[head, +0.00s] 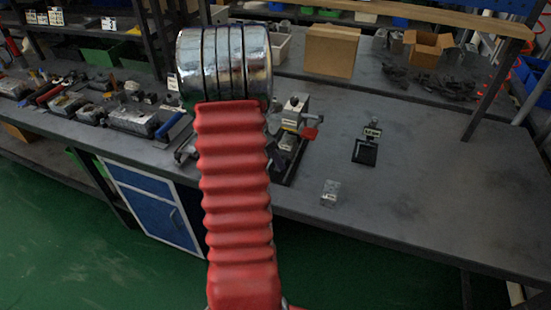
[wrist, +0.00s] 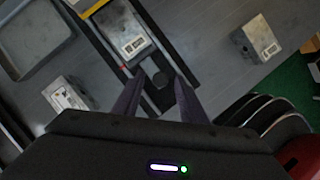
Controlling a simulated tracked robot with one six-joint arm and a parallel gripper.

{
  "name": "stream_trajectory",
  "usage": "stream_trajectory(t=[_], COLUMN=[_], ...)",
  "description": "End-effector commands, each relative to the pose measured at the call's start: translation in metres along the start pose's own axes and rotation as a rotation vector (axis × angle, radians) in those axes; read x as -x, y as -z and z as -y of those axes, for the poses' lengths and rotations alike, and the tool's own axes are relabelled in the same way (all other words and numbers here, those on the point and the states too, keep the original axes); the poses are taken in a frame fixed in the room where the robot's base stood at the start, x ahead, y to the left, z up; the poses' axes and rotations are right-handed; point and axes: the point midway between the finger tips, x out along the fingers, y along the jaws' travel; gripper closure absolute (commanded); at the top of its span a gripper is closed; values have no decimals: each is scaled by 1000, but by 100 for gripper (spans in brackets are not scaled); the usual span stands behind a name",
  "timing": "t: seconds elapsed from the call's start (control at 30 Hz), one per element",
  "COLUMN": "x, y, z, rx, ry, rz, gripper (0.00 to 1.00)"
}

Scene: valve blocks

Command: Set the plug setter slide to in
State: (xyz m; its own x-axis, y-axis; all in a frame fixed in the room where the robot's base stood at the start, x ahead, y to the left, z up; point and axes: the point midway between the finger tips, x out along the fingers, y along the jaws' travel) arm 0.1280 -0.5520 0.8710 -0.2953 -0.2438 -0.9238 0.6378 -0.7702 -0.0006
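The plug setter (head: 293,120) stands on the bench just right of my raised arm, which hides part of it. It has a grey upright body, dark rails and a red part (head: 310,132) at its right side. In the wrist view a grey labelled block (wrist: 122,32) sits between dark rails, with a small dark knob (wrist: 143,73) at its near end. I cannot tell for sure which part is the slide. My gripper (wrist: 160,78) is open, its two dark fingers pointing at the near end of the rails around the knob; contact is unclear. The head view hides my gripper.
A small grey block (head: 330,192) and a black stand (head: 365,150) are on the bench to the right. In the wrist view, labelled blocks lie at right (wrist: 258,39) and left (wrist: 66,98), with a grey tray (wrist: 33,38) upper left. The bench's right front is clear.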

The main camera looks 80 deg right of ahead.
Motion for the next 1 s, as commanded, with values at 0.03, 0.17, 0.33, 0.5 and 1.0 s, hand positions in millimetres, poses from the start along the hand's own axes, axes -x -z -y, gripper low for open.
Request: stream_trajectory(t=[0.03,0.17,0.33,0.5,1.0], x=[-1,-1,0,0,0], y=[0,0,0,0,1], z=[0,0,0,0,-1], rx=[0,0,0,0,0], ry=[0,0,0,0,-1], rz=[0,0,0,0,0], gripper=[62,62,68,80,100])
